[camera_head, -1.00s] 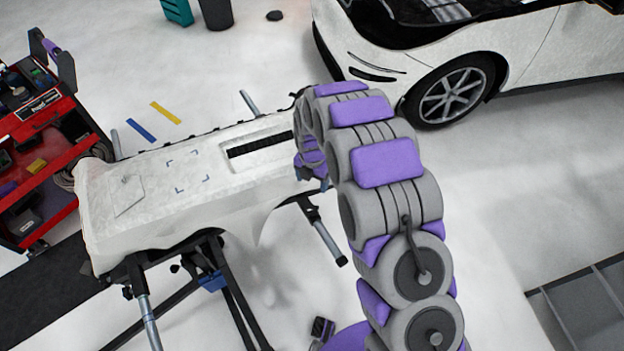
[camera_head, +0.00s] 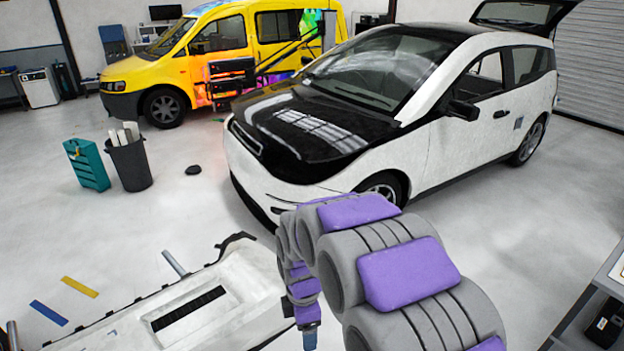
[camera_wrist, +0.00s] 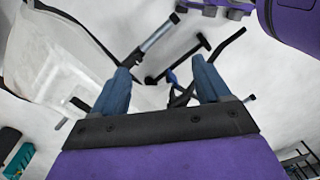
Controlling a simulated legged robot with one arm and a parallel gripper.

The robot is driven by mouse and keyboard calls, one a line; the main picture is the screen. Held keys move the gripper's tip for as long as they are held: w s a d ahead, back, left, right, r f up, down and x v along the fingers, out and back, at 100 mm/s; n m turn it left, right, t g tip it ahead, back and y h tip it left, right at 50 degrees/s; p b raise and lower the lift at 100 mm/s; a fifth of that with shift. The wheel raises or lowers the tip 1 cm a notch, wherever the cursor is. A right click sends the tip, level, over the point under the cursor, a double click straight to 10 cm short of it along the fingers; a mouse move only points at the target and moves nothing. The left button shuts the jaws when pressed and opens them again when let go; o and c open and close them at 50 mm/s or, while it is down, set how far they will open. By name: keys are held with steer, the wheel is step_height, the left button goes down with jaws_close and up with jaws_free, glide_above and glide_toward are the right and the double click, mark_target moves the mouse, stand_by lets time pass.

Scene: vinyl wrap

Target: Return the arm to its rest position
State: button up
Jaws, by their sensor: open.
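My arm (camera_head: 405,272), grey with purple pads, arches up from the lower right in the head view and bends down at its far end. My gripper (camera_head: 309,340) hangs at that end, beside the right end of the white panel (camera_head: 235,283), and its tip is small there. In the wrist view, my gripper (camera_wrist: 160,75) shows two blue fingers spread apart with nothing between them. The white panel (camera_wrist: 75,60) is beyond the fingers at the left, with black stand legs and clamps (camera_wrist: 180,75) behind them.
A white car (camera_head: 440,150) with a black hood stands behind my arm. A yellow van (camera_head: 215,50) is farther back. A teal case (camera_head: 87,165) and a dark bin (camera_head: 130,165) stand at the left. A grey cart (camera_head: 600,300) is at the right edge. Open floor lies between.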

steer(key=s+d+r+m, duration=0.9)
steer(key=s+d+m, duration=0.2)
steer(key=s, duration=0.2)
steer(key=s+d+m, duration=0.2)
steer(key=s+m, duration=0.3)
steer(key=s, duration=0.2)
steer(key=s+d+r+m+g, duration=0.1)
steer(key=s+d+m, duration=0.1)
steer(key=s+m, duration=0.3)
steer(key=s, duration=0.2)
steer(key=shift+s+d+r+b, duration=0.2)
steer(key=shift+s+d+b, duration=0.05)
steer(key=shift+s+b, duration=0.1)
